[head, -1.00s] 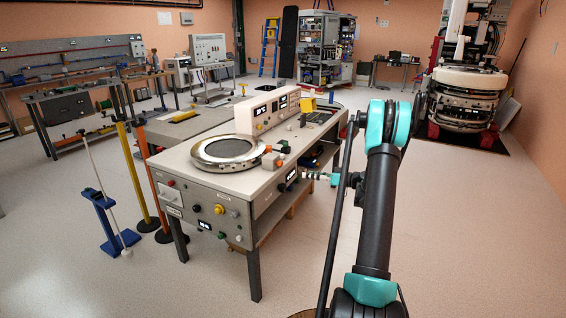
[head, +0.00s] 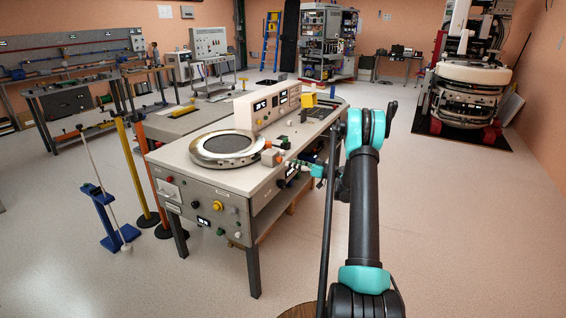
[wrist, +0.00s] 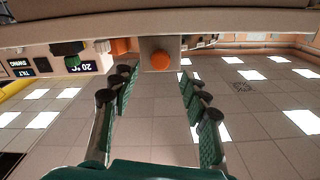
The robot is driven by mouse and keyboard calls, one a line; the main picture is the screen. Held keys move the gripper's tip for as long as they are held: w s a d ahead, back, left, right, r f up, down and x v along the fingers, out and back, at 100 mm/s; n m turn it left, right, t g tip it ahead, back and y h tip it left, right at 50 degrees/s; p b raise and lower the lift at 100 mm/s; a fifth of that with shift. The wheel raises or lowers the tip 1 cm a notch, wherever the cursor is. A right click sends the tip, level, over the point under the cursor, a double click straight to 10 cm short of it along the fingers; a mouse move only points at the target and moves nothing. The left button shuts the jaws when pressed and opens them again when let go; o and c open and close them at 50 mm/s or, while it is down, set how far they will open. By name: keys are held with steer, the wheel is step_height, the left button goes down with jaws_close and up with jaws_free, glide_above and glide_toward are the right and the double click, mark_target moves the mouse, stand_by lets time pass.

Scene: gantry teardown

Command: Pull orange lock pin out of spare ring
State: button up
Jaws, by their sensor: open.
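An orange round knob (wrist: 160,61), which looks like the lock pin's end, sits on the face of a beige block in the wrist view. My gripper (wrist: 159,77) is open, with one finger on each side of the knob's line and a gap to both; contact is not visible. In the head view a metal ring with a dark centre (head: 228,147) lies flat on the bench top. Small orange parts (head: 279,158) show at its right. My gripper (head: 302,165) is at the bench's right edge there, small and partly hidden by my arm.
The bench (head: 200,170) carries a raised display panel (head: 267,105) and a yellow block (head: 309,100) behind the ring. A second orange part (wrist: 120,46) and a dark green part are left of the knob in the wrist view.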

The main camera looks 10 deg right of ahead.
mark_target(282, 160)
steer(key=x, duration=0.6)
jaws_close()
steer(key=shift+d, duration=0.1)
stand_by(0.3)
